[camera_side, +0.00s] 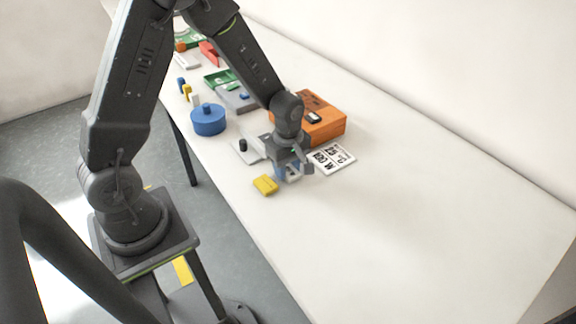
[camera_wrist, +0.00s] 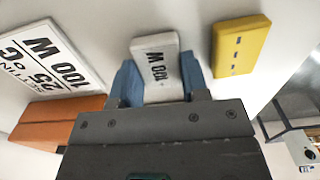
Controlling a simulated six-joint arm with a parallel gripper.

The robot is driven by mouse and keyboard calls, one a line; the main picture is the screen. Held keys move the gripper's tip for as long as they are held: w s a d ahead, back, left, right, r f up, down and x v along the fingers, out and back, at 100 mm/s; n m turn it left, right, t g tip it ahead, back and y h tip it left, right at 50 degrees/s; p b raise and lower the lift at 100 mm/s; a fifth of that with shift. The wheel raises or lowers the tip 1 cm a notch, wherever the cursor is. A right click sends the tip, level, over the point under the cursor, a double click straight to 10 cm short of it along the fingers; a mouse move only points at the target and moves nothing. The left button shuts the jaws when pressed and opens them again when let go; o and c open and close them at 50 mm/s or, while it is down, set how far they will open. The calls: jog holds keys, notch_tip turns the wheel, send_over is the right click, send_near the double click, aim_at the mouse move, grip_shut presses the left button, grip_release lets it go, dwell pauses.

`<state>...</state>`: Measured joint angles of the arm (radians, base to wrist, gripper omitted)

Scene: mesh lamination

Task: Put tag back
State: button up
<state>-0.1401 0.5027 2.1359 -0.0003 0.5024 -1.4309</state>
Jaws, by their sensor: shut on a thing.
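The tag (camera_wrist: 156,62) is a small white plate printed "100 W" in the wrist view. My gripper (camera_wrist: 158,82) is shut on it, with a blue finger on each side. In the side view my gripper (camera_side: 288,173) points down near the table's front edge, between the yellow block (camera_side: 265,185) and the printed white card (camera_side: 332,158). The tag is mostly hidden there, and I cannot tell whether it touches the table. In the wrist view the card (camera_wrist: 52,58) lies left of the tag and the yellow block (camera_wrist: 240,45) lies right of it.
An orange box (camera_side: 322,125) stands behind my gripper. A light plate with a dark knob (camera_side: 243,146) and a round blue container (camera_side: 208,119) are to the left. Green, grey and red items (camera_side: 209,52) sit farther back. The table's right part (camera_side: 420,210) is clear.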

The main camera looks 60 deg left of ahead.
aim_at(288, 170)
jog(key=o, duration=1)
jog(key=shift+f, duration=0.1)
notch_tip(288, 170, up, 12)
jog(key=shift+s+d+r+m+t, duration=0.9)
jog(key=shift+s+r+m, duration=1.2)
jog(key=shift+s+m, duration=0.75)
jog(key=shift+s+d+r+m+t, duration=0.9)
jog(key=shift+s+r+m, duration=1.35)
jog(key=shift+m, duration=0.9)
jog(key=shift+s+d+r+m+t, duration=0.9)
jog(key=shift+s+r+m, duration=1.05)
jog(key=shift+s+m, duration=0.95)
jog(key=shift+w+a, duration=0.1)
jog(key=shift+a, duration=0.05)
